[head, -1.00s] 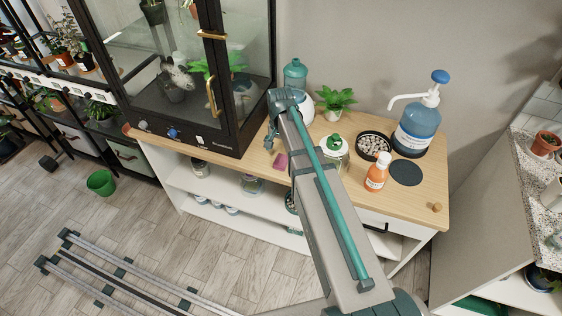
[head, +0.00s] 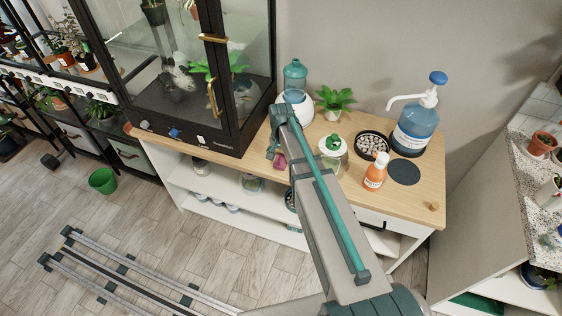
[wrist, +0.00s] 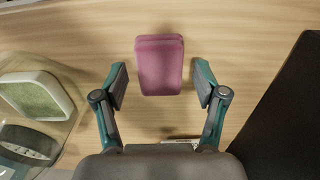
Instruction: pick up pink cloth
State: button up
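The pink cloth (wrist: 160,65) lies on the wooden tabletop as a small folded block in the wrist view. My gripper (wrist: 161,84) is open above it, with one finger on each side of the cloth and a visible gap at both sides. The cloth reaches a little beyond the fingertips toward the top of the picture. In the head view the cloth (head: 279,161) shows as a small pink patch by the counter's front edge, partly covered by my gripper (head: 274,152).
The black-framed glass cabinet (head: 190,135) stands close on the left of the cloth. A glass jar with a green lid (head: 333,147), an orange bottle (head: 375,177), a pebble dish (head: 372,146) and a blue pump bottle (head: 415,127) stand to the right on the counter (head: 420,205).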

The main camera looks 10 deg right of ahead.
jog(key=c, duration=0.8)
jog(key=shift+r, duration=0.15)
jog(key=shift+r+b, duration=0.65)
jog(key=shift+r, duration=0.1)
jog(key=s+a+r+b, duration=0.2)
jog(key=s+r+b, duration=0.2)
jog(key=s+r, duration=0.7)
jog(key=s, duration=0.3)
jog(key=shift+a+r, duration=0.15)
jog(key=o, duration=0.5)
jog(key=c, duration=0.5)
